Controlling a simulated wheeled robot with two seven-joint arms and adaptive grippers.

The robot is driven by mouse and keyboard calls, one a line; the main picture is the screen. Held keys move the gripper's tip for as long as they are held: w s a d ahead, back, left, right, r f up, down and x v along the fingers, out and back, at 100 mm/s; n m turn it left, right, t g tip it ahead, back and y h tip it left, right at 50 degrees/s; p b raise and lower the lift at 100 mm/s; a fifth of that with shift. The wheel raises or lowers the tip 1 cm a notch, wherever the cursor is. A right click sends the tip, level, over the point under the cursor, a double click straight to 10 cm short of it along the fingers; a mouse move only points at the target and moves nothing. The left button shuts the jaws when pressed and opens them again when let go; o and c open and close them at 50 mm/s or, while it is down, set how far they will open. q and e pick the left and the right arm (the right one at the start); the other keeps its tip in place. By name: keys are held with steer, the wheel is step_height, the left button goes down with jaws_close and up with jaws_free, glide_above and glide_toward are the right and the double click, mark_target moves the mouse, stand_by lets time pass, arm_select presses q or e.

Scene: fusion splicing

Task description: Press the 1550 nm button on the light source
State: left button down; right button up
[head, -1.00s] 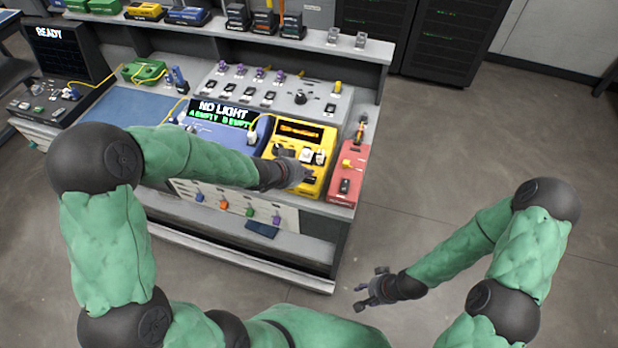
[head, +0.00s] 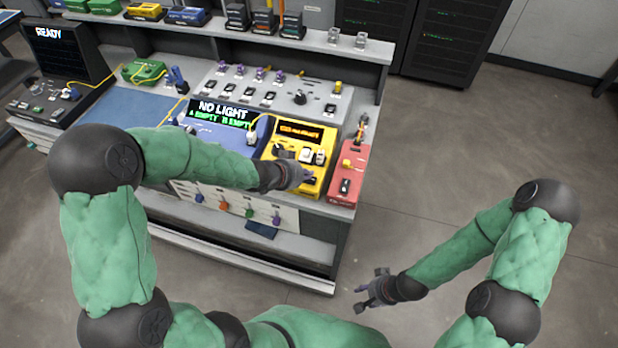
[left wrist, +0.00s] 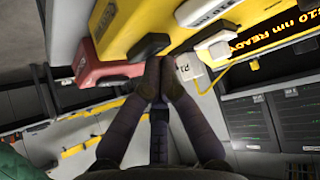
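The yellow light source (head: 310,135) stands on the bench, with an orange-lit display (head: 299,132) and white and dark buttons on its face. In the left wrist view its display (left wrist: 270,35) partly reads "nm READY". My left gripper (head: 311,181) is over the front part of the light source. In the left wrist view its fingertips (left wrist: 160,72) are together, with nothing seen between them, close to a dark button (left wrist: 148,46) and a white one (left wrist: 189,67). Contact cannot be told, nor which button is 1550 nm. My right gripper (head: 370,288) is open and empty above the floor.
A blue device (head: 228,130) reading "NO LIGHT" stands left of the light source. A red device (head: 348,175) stands close on its right. A grey panel (head: 270,92) with knobs is behind. The floor right of the bench is clear.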

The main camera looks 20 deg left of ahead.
arm_select(q)
steer(key=shift+f, duration=0.2)
stand_by(0.5)
steer(key=shift+r+p, duration=0.85)
steer(key=shift+r, duration=0.05)
step_height(320, 180, up, 5)
steer(key=p, duration=0.5)
steer(key=shift+f, duration=0.1)
stand_by(0.6)
